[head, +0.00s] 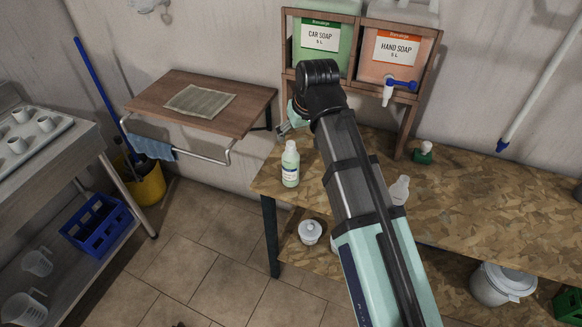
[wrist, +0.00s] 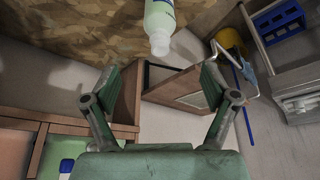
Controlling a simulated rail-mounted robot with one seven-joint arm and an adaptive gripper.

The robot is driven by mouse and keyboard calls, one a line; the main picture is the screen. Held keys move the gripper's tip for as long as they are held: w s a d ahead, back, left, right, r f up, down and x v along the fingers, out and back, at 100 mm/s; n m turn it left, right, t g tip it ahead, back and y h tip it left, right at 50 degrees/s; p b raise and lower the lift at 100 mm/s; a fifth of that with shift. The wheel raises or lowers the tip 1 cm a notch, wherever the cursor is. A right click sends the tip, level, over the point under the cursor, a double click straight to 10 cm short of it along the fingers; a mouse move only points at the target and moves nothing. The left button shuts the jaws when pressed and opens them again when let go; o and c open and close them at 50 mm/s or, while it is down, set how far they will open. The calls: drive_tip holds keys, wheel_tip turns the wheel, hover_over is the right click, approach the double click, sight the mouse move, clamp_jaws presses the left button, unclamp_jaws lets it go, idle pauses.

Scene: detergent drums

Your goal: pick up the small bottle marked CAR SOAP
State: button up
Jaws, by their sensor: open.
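A small pale green bottle (head: 290,167) with a white cap and a label stands upright near the left end of the wooden bench; its label is too small to read. It also shows in the wrist view (wrist: 159,18), at the top centre, cap towards me and partly cut off. My gripper (wrist: 160,72) is open and empty, its fingers spread to either side below the bottle in that picture, apart from it. In the head view my gripper (head: 285,128) is mostly hidden by my arm, above and behind the bottle. A second, whitish bottle (head: 400,189) stands right of my arm, partly hidden.
A wooden rack holds a large green CAR SOAP drum (head: 322,42) and an orange HAND SOAP drum (head: 397,52) with a blue tap. A small green-and-white item (head: 423,152) stands by the rack. A wall shelf (head: 200,98) is left of the bench.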

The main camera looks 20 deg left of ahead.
sight(292, 146)
drive_tip(key=p+x, duration=0.1)
drive_tip(key=x, duration=0.7)
drive_tip(key=shift+w+f, duration=0.1)
drive_tip(key=shift+f, duration=0.05)
drive_tip(key=shift+w+a+f+p, duration=0.3)
drive_tip(key=shift+a+f+p, duration=0.05)
drive_tip(key=shift+f+p, duration=0.2)
drive_tip(key=shift+p+x, duration=0.45)
drive_tip(key=shift+x, duration=1.55)
drive_tip(key=shift+c, duration=0.4)
drive_tip(key=shift+r, duration=0.1)
clamp_jaws()
